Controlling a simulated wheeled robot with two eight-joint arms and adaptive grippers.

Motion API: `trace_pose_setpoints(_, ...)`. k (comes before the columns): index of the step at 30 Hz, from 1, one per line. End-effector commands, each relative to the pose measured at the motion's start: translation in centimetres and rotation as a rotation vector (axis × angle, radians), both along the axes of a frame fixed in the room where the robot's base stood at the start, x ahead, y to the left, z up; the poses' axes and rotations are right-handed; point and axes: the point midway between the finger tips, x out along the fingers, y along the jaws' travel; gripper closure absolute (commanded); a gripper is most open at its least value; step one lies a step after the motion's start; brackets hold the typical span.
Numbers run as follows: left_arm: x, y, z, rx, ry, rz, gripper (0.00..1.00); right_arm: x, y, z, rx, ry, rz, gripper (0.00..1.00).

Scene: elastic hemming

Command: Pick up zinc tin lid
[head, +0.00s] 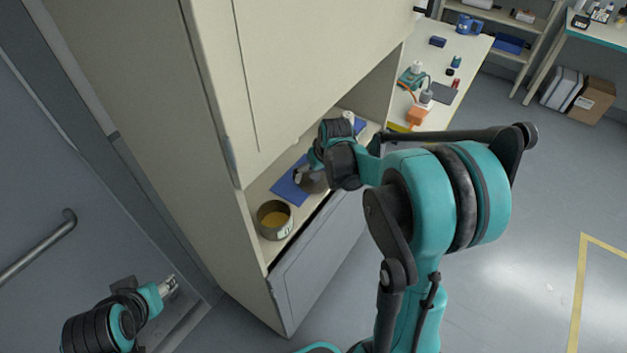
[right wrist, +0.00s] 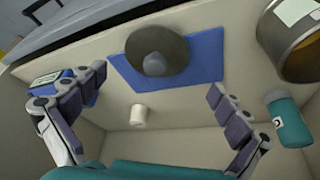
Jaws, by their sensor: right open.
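The zinc tin lid is a dark grey disc with a round knob (right wrist: 153,50). It lies on a blue mat (right wrist: 207,62) in the cabinet's niche. In the head view the lid (head: 317,184) is partly hidden by my right gripper (head: 304,174). The right wrist view shows that gripper (right wrist: 158,85) open and empty, its fingers spread to either side and short of the lid. An open tin (head: 274,219) with yellowish contents stands beside the mat. My left gripper (head: 168,287) is low at the left, away from the lid; its fingers are too small to read.
In the right wrist view a white cylinder (right wrist: 137,115), a teal container (right wrist: 287,121) and a blue labelled box (right wrist: 53,83) stand around the mat. Cabinet walls and an upper door (head: 290,70) enclose the niche. A cluttered workbench (head: 478,55) lies beyond.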

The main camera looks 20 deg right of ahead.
Motion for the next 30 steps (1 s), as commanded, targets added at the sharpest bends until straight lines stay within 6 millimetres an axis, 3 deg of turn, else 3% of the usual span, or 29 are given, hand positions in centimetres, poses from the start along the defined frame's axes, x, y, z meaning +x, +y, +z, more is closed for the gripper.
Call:
trace_pose_setpoints(12,0.0,0.0,-2.1,0.0,0.0,0.0,0.51,2.5,-0.4,-5.4,0.0,-0.001,0.0,0.0)
trace_pose_setpoints(22,0.0,0.0,-2.1,0.0,0.0,0.0,0.51,2.8,-0.4,-5.9,0.0,-0.001,0.0,0.0)
trace_pose_setpoints(27,0.0,0.0,-2.1,0.0,0.0,0.0,0.51,2.8,-0.4,-5.9,0.0,-0.001,0.0,0.42)
trace_pose_setpoints(30,0.0,0.0,-2.2,0.0,0.0,0.0,0.51,2.8,-0.4,-6.0,0.0,0.0,0.0,0.49)
